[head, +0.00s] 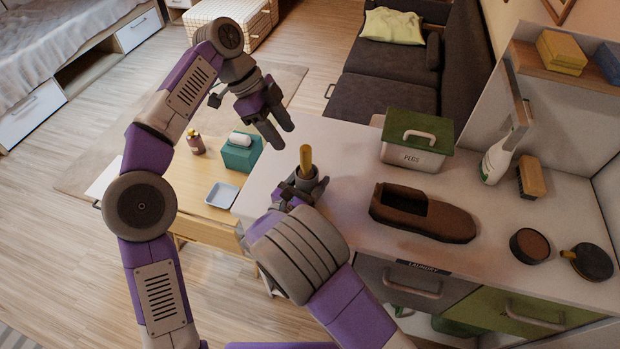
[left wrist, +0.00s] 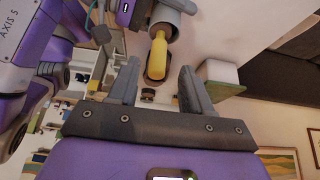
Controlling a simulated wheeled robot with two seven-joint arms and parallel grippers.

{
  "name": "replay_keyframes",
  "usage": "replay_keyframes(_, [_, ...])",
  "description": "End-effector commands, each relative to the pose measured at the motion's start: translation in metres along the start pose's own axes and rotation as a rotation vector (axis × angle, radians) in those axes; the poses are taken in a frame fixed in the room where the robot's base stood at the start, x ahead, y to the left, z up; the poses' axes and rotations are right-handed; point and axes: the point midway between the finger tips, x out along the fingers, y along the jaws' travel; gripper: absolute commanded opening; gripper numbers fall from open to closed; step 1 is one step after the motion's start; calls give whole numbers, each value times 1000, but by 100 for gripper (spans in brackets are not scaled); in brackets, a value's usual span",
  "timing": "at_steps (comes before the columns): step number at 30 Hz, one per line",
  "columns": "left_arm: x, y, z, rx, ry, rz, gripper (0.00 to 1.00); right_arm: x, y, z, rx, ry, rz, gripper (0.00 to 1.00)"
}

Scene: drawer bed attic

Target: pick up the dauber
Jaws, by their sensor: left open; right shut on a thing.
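The dauber (head: 306,160) shows as a yellow handle standing up out of a dark grey cup (head: 316,185); its lower end is hidden inside. My right gripper (head: 299,190) is shut on the cup at the near left corner of the counter. My left gripper (head: 283,136) is open and empty, above and to the left of the handle, apart from it. In the left wrist view the yellow handle (left wrist: 159,57) appears between the two spread fingers (left wrist: 158,88), beyond their tips, with the grey cup (left wrist: 180,22) behind it.
On the counter (head: 345,215) stand a green-lidded pegs box (head: 415,155), a brown shoe (head: 425,215), a white spray bottle (head: 495,162), a brush (head: 531,177) and a brown round tin (head: 529,246). A low wooden table at left holds a teal tissue box (head: 240,155) and a tray (head: 221,194).

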Motion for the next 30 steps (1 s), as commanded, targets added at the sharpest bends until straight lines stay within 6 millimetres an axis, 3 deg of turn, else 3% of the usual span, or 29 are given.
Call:
replay_keyframes(8, [5,13,-25,59,79,-25,58,0,0,0,0,0,0,30])
replay_keyframes(13, [14,30,-53,79,213,-77,58,0,0,0,0,0,0,30])
replay_keyframes(18, [19,44,-68,16,355,-168,58,0,0,0,0,0,0,30])
replay_keyframes(24, [20,54,-63,-150,498,-329,58,0,0,0,0,0,0,30])
replay_keyframes(30, [18,61,-33,-379,590,-519,58,0,0,0,0,0,0,30])
